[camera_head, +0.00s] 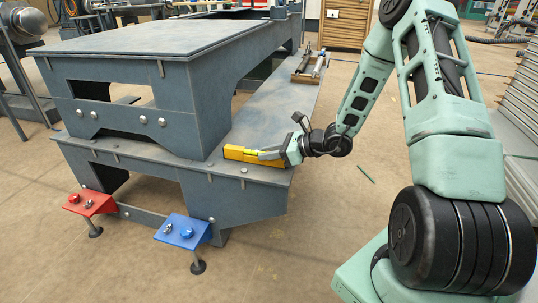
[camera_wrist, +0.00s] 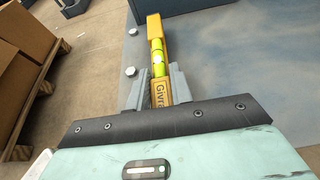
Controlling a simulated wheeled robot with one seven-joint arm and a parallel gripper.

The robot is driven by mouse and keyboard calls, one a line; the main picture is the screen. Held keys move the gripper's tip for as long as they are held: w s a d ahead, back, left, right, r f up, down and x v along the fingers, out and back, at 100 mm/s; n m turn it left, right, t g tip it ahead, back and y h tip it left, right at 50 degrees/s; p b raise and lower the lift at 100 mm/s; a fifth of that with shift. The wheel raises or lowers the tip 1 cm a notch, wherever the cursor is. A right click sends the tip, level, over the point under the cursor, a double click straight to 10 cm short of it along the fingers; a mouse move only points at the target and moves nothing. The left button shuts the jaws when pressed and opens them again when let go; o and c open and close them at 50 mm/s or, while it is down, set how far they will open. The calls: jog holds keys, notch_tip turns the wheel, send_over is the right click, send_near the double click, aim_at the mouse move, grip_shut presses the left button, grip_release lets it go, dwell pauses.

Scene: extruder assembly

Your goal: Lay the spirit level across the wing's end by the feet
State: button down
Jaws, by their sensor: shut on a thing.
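The yellow spirit level (camera_head: 240,153) is at the near end of the grey wing (camera_head: 262,122), by the front edge above the feet. It lies crosswise and looks flat, on or just over the surface; I cannot tell contact. My gripper (camera_head: 280,154) comes from the right and is shut on the level's right end. In the wrist view my gripper (camera_wrist: 159,88) has its fingers on both sides of the level (camera_wrist: 154,28), with a green vial visible. The red foot (camera_head: 90,203) and blue foot (camera_head: 183,231) are below the front edge.
The raised grey body (camera_head: 180,105) stands to the left of the wing. Metal rods on a small tray (camera_head: 311,66) lie at the wing's far end. Bolt heads (camera_wrist: 131,71) show beside the level. A green stick (camera_head: 366,174) lies on the open floor at right.

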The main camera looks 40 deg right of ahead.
jog(key=shift+f, duration=0.15)
jog(key=c, duration=1.3)
grip_release()
jog(key=shift+o, duration=0.2)
